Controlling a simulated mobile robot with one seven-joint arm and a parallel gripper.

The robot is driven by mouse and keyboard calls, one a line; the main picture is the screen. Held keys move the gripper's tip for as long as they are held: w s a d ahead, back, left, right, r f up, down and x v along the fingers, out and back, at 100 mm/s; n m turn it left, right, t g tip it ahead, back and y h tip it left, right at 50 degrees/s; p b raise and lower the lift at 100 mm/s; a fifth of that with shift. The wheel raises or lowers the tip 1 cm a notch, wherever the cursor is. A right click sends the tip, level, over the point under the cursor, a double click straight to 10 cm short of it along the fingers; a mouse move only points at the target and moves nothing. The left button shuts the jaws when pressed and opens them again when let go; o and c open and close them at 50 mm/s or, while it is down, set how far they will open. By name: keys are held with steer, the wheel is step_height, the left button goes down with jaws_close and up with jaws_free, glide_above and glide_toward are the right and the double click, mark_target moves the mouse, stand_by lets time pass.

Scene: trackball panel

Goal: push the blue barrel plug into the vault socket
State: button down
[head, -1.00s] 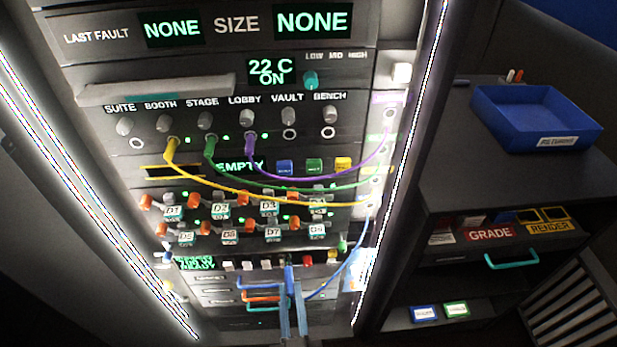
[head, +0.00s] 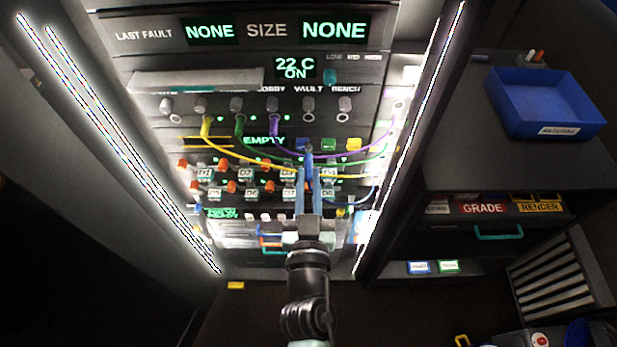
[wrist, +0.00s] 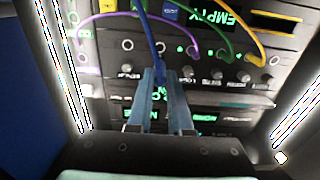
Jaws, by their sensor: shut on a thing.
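The blue barrel plug (head: 308,157) is held upright between the fingertips of my gripper (head: 308,173), which is shut on it. Its blue cable (head: 362,197) sags to the right. The vault socket (head: 309,117) is an empty ring under its knob in the upper row. In the head view the plug's tip appears below that socket, apart from it in the picture; its depth to the panel is hard to tell. In the wrist view my gripper (wrist: 160,78) holds the plug (wrist: 158,50) with the panel beyond, seen upside down.
Yellow (head: 206,128), green (head: 239,126) and purple (head: 273,127) plugs fill sockets left of vault; their cables sag across the panel near my fingers. The bench socket (head: 343,117) is empty. Bright rails flank the rack. A blue tray (head: 545,128) stands on the right cabinet.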

mark_target(308, 143)
steer(key=shift+w+p, duration=0.35)
steer(key=shift+w, duration=2.55)
steer(key=shift+w, duration=0.25)
steer(key=shift+w, duration=0.35)
steer(key=shift+w, duration=2.05)
steer(key=c, duration=0.8)
jaws_free()
steer(key=shift+o, duration=0.2)
steer(key=shift+s, duration=0.1)
